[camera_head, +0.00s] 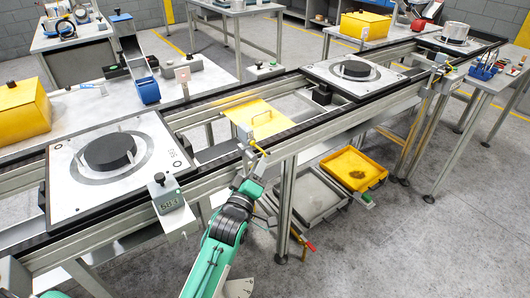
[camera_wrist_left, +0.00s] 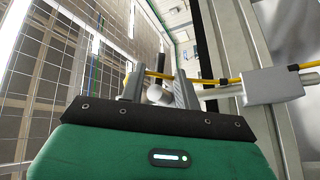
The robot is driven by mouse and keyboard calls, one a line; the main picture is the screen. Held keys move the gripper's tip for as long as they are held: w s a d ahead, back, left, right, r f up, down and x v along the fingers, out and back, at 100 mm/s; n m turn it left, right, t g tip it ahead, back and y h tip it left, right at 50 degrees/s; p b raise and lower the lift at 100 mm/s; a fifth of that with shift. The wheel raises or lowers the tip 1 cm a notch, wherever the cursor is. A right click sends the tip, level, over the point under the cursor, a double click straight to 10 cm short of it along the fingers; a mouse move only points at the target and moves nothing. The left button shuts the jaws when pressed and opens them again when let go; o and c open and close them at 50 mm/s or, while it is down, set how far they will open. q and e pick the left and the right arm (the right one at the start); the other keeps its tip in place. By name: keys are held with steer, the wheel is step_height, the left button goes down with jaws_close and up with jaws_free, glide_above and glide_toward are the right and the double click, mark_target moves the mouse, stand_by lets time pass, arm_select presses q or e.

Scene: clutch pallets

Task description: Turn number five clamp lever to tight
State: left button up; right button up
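A clamp lever with a yellow rod (camera_head: 259,148) sits on the front rail of the conveyor, right of the near pallet; I can read no number on it. My left gripper (camera_head: 250,167) is right at this lever, at the end of my green arm. In the left wrist view, the left gripper (camera_wrist_left: 160,90) has its two grey fingers apart. A white round knob (camera_wrist_left: 157,94) and a dark handle show between them, and the yellow rod (camera_wrist_left: 208,81) passes across just beyond. I cannot tell whether the fingers touch the lever. My right gripper is out of view.
The near pallet (camera_head: 72,198) carries a black disc, and another pallet (camera_head: 322,70) lies farther along the conveyor. A yellow plate with a handle (camera_head: 240,112) lies between them. A yellow tray (camera_head: 340,158) and a grey tray (camera_head: 306,207) are below the rail.

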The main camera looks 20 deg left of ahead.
arm_select(q)
steer(key=shift+x, duration=2.2)
jaws_close()
